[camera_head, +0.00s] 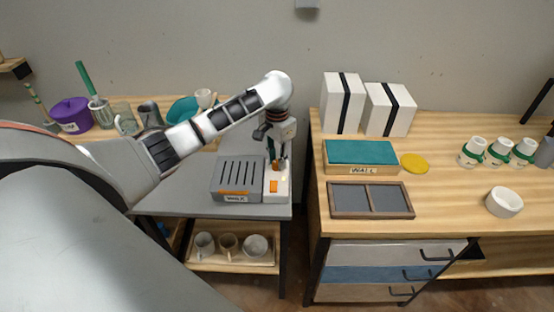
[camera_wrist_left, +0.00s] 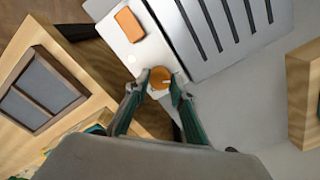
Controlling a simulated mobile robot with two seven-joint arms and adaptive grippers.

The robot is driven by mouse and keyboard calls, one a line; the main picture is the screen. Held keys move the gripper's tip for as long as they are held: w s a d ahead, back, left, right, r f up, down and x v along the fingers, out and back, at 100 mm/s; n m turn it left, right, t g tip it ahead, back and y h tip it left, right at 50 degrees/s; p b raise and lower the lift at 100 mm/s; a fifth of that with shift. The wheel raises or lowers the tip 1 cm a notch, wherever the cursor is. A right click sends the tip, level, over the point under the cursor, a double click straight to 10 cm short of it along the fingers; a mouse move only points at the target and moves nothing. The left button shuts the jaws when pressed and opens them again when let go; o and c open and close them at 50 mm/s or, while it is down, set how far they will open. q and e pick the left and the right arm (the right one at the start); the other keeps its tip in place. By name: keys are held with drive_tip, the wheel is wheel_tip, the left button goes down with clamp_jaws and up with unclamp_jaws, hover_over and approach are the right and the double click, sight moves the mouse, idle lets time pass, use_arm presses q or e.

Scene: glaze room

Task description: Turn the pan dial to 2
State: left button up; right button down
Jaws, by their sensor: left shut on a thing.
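The wax pan (camera_head: 236,178) is a grey slotted box with a WAX label, on the grey cart at the middle. A white control panel (camera_head: 283,193) is on its right side, with an orange rectangular switch (camera_head: 273,187). The round orange dial (camera_wrist_left: 160,77) shows in the wrist view, at the panel's end. My left gripper (camera_head: 278,162) comes down over the panel, and its green fingertips (camera_wrist_left: 159,84) are shut on the dial from both sides. The dial's numbers cannot be read and its setting is not clear. My right gripper is not in view.
A wooden table (camera_head: 450,205) stands right of the cart across a narrow gap. It holds a framed tray (camera_head: 371,200), a teal-topped box (camera_head: 361,152) and white boxes (camera_head: 343,103). A purple pot (camera_head: 71,116) stands behind at left. Cups sit on the lower shelf.

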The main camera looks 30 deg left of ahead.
use_arm(q)
drive_tip(key=m, duration=0.5)
drive_tip(key=shift+m, duration=0.4)
drive_tip(key=m, duration=0.5)
drive_tip(key=shift+m, duration=0.3)
idle(0.4)
drive_tip(key=o, duration=1.1)
